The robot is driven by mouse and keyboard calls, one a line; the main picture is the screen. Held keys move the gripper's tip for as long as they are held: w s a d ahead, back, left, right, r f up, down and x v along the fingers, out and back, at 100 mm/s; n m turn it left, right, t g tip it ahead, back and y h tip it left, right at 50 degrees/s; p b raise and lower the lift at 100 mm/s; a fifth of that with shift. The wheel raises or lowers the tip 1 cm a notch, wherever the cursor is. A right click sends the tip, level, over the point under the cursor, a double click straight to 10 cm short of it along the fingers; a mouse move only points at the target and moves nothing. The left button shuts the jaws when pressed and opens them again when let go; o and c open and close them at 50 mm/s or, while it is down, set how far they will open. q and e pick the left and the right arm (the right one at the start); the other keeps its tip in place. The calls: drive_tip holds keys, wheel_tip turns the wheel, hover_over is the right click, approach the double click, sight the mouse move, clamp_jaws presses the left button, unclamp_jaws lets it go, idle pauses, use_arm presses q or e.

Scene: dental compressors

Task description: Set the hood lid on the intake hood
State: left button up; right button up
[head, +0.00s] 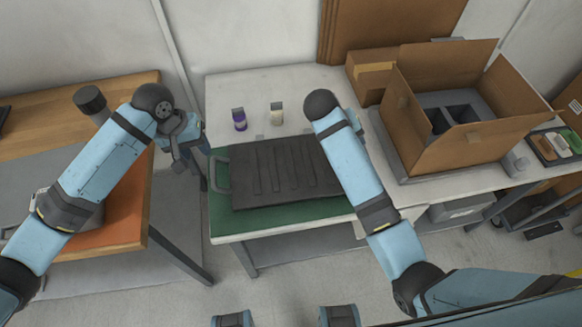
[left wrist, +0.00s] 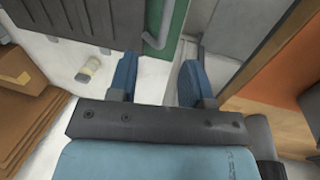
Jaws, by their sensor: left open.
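A dark ribbed panel (head: 272,168), which looks like the hood lid, lies flat over a green mat (head: 290,216) on the white table; it also shows at the top left of the left wrist view (left wrist: 70,25). A grey bar handle (head: 213,175) stands at its left side and shows in the left wrist view (left wrist: 160,38). I cannot pick out the intake hood with certainty. My left gripper (head: 193,165) is open and empty, close to the left of the handle; its two blue fingers (left wrist: 157,80) are apart. My right gripper is hidden behind its arm.
A purple bottle (head: 240,121) and a pale bottle (head: 277,114) stand behind the panel. An open cardboard box (head: 430,148) stands to the right, with a small tray (head: 556,146) beyond. A wooden-topped table (head: 40,135) is at left, across a floor gap.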

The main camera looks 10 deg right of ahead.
sight(213, 169)
use_arm(q)
drive_tip(key=shift+w+a+r+n, duration=0.15)
drive_tip(key=shift+w+a+r, duration=0.1)
drive_tip(key=shift+w, duration=0.2)
drive_tip(key=shift+w+a+r+n, duration=0.15)
drive_tip(key=shift+w+a+r, duration=0.1)
drive_tip(key=shift+w, duration=0.15)
use_arm(e)
drive_tip(key=shift+w+a+r, duration=0.2)
drive_tip(key=shift+w+r, duration=0.35)
drive_tip(key=shift+w, duration=0.25)
use_arm(q)
drive_tip(key=x, duration=1.3)
drive_tip(key=shift+f, duration=0.45)
use_arm(e)
drive_tip(key=x, duration=1.4)
drive_tip(key=shift+s+d+r, duration=0.1)
drive_tip(key=shift+d+r, duration=0.1)
use_arm(q)
drive_tip(key=shift+c, duration=0.2)
use_arm(e)
drive_tip(key=shift+c, duration=0.2)
use_arm(q)
clamp_jaws()
use_arm(e)
clamp_jaws()
use_arm(q)
drive_tip(key=shift+r, duration=0.1)
use_arm(e)
drive_tip(key=shift+r, duration=0.1)
